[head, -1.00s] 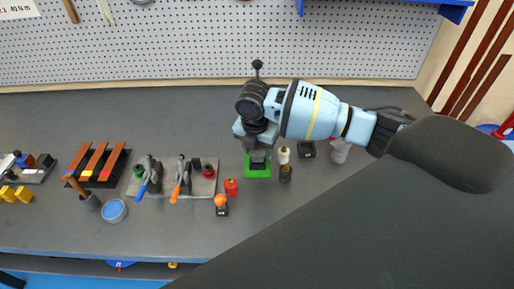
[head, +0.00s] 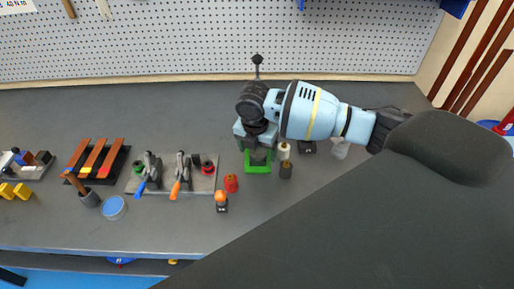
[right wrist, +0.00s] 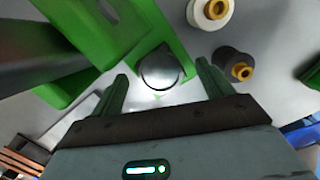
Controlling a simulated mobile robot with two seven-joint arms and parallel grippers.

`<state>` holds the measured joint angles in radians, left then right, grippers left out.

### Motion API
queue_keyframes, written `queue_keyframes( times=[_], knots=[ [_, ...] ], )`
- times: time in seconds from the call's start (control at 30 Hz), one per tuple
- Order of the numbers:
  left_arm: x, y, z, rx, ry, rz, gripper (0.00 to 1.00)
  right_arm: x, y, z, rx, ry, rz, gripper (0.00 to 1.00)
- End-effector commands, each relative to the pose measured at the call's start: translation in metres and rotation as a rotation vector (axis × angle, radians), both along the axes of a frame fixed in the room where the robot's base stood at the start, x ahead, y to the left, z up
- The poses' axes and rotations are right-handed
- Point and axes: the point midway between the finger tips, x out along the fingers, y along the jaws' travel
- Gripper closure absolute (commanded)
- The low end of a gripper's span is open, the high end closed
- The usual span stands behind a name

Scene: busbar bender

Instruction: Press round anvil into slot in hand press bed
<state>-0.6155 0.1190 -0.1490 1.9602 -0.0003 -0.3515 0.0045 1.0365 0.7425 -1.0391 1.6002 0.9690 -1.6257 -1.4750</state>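The hand press shows its green bed (head: 258,168) in the head view, under my right arm; its black-knobbed lever (head: 257,60) stands up behind. In the right wrist view the green frame (right wrist: 90,40) fills the upper left. A round silver piece, apparently the round anvil (right wrist: 160,68), sits at the green bed between its bars. I cannot tell how deep it sits in the slot. My right gripper (right wrist: 164,88) is open, its fingers apart on either side just short of the silver piece. In the head view my wrist mostly hides it (head: 258,155). My left gripper is out of view.
A white cylinder (right wrist: 210,12) and a dark cylinder (right wrist: 234,64), both with brass-coloured centres, stand right of the bed. In the head view a red piece (head: 231,183), an orange-topped piece (head: 221,202) and a clamp plate (head: 205,182) stand left.

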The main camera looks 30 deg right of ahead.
Motion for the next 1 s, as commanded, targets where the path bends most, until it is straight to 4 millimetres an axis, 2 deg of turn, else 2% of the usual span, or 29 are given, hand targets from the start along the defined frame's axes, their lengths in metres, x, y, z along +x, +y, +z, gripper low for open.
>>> queue_keyframes(
  times=[0.27, 0.7, 0.83, 1.0],
  knots=[
    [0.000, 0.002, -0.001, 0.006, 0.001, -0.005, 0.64, 0.000, 0.000, 0.003, 0.000, -0.001, -0.001, 0.21],
    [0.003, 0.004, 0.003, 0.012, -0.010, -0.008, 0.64, -0.003, 0.006, 0.067, 0.000, -0.004, -0.001, 0.21],
    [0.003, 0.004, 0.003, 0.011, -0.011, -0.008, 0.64, -0.004, 0.007, 0.076, 0.001, -0.003, -0.001, 0.21],
    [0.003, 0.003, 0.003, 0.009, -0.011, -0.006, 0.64, -0.005, 0.007, 0.078, 0.000, 0.000, -0.001, 0.21]
  ],
)
